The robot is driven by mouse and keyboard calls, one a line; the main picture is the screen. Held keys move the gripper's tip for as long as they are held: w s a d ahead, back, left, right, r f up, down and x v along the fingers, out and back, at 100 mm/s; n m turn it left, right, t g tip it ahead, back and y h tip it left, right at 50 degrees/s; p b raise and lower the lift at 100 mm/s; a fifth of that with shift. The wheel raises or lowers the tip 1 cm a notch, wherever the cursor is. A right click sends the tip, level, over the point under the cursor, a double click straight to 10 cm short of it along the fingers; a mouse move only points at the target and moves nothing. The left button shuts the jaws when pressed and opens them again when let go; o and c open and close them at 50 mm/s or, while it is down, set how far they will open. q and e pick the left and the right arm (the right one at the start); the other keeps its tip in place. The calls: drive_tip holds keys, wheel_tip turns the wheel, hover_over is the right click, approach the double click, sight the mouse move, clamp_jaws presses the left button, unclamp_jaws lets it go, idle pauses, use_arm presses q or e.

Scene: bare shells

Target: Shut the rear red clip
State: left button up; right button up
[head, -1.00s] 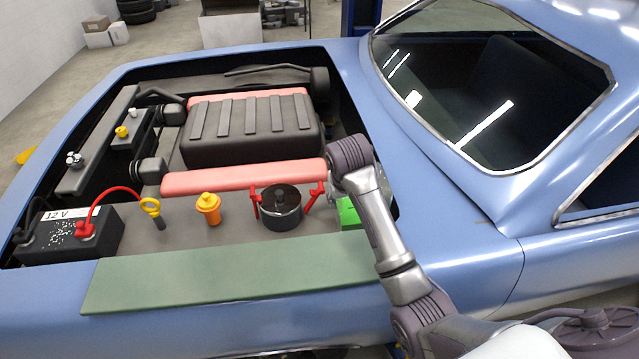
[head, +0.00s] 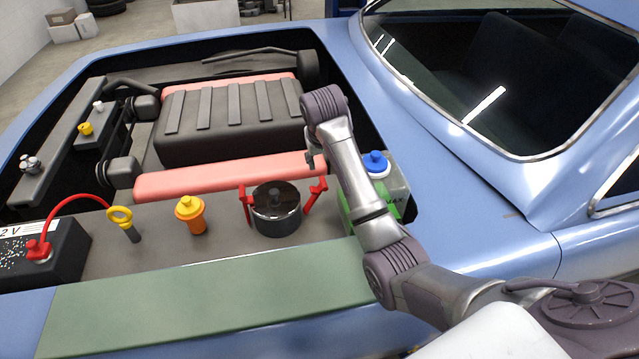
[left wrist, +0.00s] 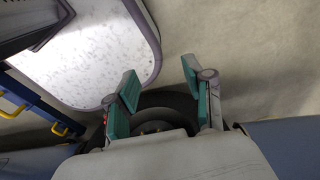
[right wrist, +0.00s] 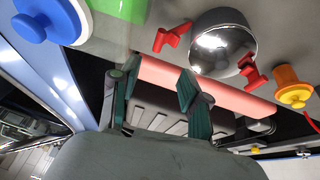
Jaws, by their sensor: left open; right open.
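A round dark canister with a shiny metal side (head: 277,212) stands in the engine bay, with a red clip on each side. The right-hand clip (head: 316,196) leans outward, away from the canister; the left-hand clip (head: 246,204) stands nearly upright. In the right wrist view these are the left clip (right wrist: 172,37) and the right clip (right wrist: 252,72), beside the metal body (right wrist: 223,48). My right gripper (right wrist: 158,75) is open and empty, apart from both clips; in the head view the wrist mostly hides it. My left gripper (left wrist: 160,78) is open and empty.
A green-and-clear container with a blue cap (head: 376,163) stands right of the canister, partly behind my right arm. An orange cap (head: 190,214), a yellow ring handle (head: 121,216) and a battery (head: 45,254) lie left. A pink pipe (head: 230,175) runs behind.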

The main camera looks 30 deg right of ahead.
sight(323, 183)
drive_tip(key=p+x, duration=0.1)
drive_tip(key=x, duration=1.1)
drive_tip(key=shift+d+f, duration=0.1)
drive_tip(key=shift+f, duration=0.1)
use_arm(q)
drive_tip(key=shift+w+r, duration=0.65)
drive_tip(key=shift+r, duration=0.05)
use_arm(e)
drive_tip(key=shift+w+d+f, duration=0.1)
drive_tip(key=shift+w+f, duration=0.15)
drive_tip(key=shift+f, duration=0.25)
drive_tip(key=shift+c, duration=0.2)
clamp_jaws()
